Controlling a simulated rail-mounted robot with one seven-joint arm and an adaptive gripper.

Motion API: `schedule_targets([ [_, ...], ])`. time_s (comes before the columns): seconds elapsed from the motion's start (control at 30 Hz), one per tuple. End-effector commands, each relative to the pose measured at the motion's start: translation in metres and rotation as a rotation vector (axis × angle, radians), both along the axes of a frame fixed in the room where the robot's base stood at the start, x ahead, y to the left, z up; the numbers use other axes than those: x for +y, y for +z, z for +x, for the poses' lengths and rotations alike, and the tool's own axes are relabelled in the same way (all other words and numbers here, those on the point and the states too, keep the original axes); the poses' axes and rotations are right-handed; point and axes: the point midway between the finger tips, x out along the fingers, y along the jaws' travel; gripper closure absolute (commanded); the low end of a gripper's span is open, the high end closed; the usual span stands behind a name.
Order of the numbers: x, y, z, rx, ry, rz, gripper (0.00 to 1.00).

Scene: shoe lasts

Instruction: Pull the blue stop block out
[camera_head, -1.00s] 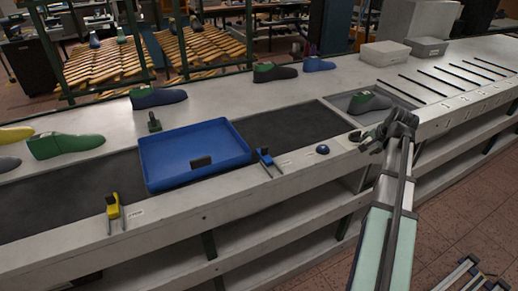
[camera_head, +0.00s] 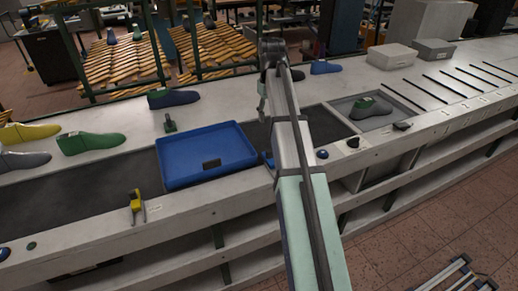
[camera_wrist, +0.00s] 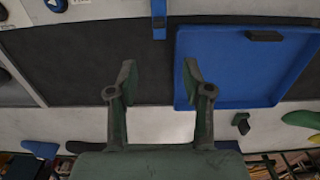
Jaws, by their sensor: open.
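The blue stop block (camera_head: 268,158) is at the conveyor's near edge, just right of the blue tray (camera_head: 205,155). My arm hides part of it in the head view. In the wrist view the block (camera_wrist: 159,20) is a narrow blue piece at the top edge, beside the tray (camera_wrist: 240,75). My gripper (camera_wrist: 158,72) is open and empty above the dark belt, its two fingers spread below the block in that view and apart from it. In the head view the fingers are mostly hidden by my arm.
A blue button (camera_head: 322,154) is right of the blue block. A dark piece lies in the tray.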

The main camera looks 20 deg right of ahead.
Motion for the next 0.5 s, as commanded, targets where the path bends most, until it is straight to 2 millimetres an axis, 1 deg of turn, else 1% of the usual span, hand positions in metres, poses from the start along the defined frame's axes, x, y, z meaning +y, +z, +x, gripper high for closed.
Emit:
schedule_targets([
  [0.17,0.001,-0.018,-0.002,0.004,0.001,0.001,0.5],
  [0.5,0.0,-0.075,-0.002,0.003,-0.001,0.002,0.5],
])
